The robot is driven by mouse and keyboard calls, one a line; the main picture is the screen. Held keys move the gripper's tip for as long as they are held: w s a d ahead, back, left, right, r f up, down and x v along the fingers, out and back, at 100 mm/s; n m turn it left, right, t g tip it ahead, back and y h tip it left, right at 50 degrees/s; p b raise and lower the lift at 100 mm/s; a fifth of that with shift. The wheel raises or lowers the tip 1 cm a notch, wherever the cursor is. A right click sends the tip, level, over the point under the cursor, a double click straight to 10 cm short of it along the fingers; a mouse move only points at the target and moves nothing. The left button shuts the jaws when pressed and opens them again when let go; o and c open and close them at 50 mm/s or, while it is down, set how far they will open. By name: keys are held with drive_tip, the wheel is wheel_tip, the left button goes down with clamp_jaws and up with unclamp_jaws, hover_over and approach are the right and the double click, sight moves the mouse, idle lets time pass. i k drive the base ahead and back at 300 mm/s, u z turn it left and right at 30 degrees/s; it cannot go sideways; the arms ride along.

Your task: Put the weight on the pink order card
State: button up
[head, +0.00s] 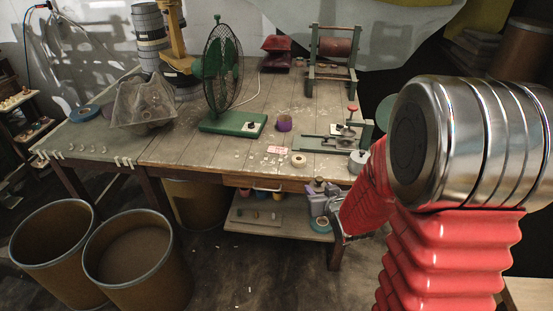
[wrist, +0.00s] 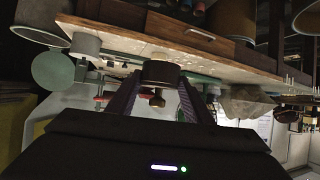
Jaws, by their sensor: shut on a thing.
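My gripper (wrist: 157,92) is shut on the weight (wrist: 160,73), a dark squat cylinder with a brass-coloured knob, held between its two fingers in the wrist view. In the head view my gripper (head: 318,196) is small, in front of the table's front edge, and the weight (head: 319,184) shows only as a small dark shape there. The pink order card (head: 277,150) lies flat near the table's front edge, left of my gripper and farther back. Nothing is seen on the card.
A cream tape roll (head: 299,160) lies right of the card, and a purple jar (head: 284,123) stands behind it. A green fan (head: 232,123) stands left, a green metal fixture (head: 330,143) right. Bins (head: 140,262) stand on the floor. Bare tabletop (head: 190,150) lies left of the card.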

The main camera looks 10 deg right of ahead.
sight(278, 149)
drive_tip(key=z, duration=0.05)
drive_tip(key=k, duration=0.25)
drive_tip(key=u, duration=0.65)
drive_tip(key=i, duration=1.7)
drive_tip(key=z, duration=0.05)
